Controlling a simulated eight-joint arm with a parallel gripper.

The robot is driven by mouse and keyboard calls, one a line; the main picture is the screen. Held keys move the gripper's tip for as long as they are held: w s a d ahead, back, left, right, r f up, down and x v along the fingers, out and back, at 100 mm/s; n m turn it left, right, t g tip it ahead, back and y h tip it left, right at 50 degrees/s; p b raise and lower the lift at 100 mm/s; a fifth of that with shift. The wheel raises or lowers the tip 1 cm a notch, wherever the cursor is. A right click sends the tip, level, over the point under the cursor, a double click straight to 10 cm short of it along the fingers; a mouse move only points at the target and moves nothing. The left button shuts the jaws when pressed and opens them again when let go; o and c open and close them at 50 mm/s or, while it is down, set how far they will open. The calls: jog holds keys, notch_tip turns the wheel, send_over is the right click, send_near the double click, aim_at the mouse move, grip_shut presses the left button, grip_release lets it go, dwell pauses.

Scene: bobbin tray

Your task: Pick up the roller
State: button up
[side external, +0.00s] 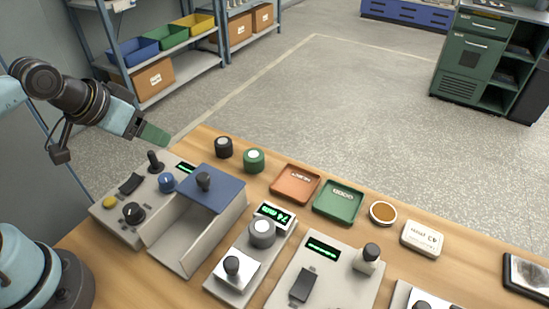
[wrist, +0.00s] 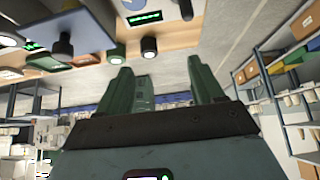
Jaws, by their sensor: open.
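No part is plainly marked as the roller, so I cannot tell for certain which one it is. Two short upright cylinders stand on the wooden table behind the control boxes: a black one with a white top (side external: 224,146) and a green one with a pale top (side external: 254,160). In the wrist view the black cylinder (wrist: 149,47) shows beyond and between the fingers, and the green cylinder (wrist: 117,54) is near the left finger. My gripper (side external: 160,138) is open and empty, raised left of both cylinders and apart from them. Its two green fingers are spread in the wrist view (wrist: 158,72).
Control boxes with knobs, a blue-topped box (side external: 222,178), a round brown-topped dish (side external: 383,213) and a white labelled block (side external: 422,238) crowd the table. Shelves stand behind; the floor beyond is clear.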

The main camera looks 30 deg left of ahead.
jog(key=shift+o, duration=0.8)
